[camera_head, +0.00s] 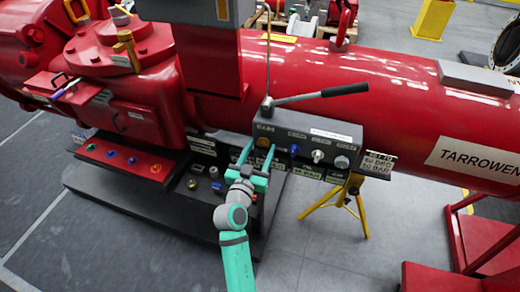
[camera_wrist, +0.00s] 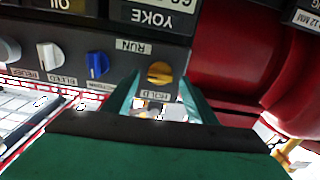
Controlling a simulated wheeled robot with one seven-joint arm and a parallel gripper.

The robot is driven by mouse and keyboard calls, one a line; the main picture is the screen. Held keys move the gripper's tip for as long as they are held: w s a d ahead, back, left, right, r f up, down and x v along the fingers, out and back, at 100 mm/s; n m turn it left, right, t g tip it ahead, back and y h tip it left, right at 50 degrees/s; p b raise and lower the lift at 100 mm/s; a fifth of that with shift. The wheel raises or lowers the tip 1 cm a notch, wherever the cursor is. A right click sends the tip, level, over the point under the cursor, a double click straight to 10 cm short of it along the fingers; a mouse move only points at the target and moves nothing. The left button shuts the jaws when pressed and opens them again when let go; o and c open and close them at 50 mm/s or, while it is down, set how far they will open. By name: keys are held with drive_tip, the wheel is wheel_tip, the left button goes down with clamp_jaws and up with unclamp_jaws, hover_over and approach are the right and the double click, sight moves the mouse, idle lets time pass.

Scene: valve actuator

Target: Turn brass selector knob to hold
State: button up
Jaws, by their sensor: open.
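The brass selector knob (camera_wrist: 160,73) is on the dark face of the grey control box (camera_head: 308,136). In the wrist view a RUN label (camera_wrist: 133,46) is above it and a HOLD label (camera_wrist: 154,95) below it, both upside down. Its grip bar looks roughly crosswise there; I cannot tell which label it points to. My gripper (camera_wrist: 158,98) is open, its two teal fingers reaching toward the knob, one on each side. In the head view the knob (camera_head: 263,143) shows at the tips of my gripper (camera_head: 257,156). I cannot tell whether the fingers touch it.
A blue knob (camera_wrist: 97,64) is beside the brass one, with white and grey knobs farther along the box. A black-handled lever (camera_head: 320,96) sits on top of the box. The red pipe (camera_head: 400,85) runs behind. A yellow stand (camera_head: 345,200) is to the right.

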drive_tip(key=shift+w+d, duration=0.1)
drive_tip(key=shift+w, duration=0.05)
drive_tip(key=shift+c, duration=0.4)
drive_tip(key=c, duration=1)
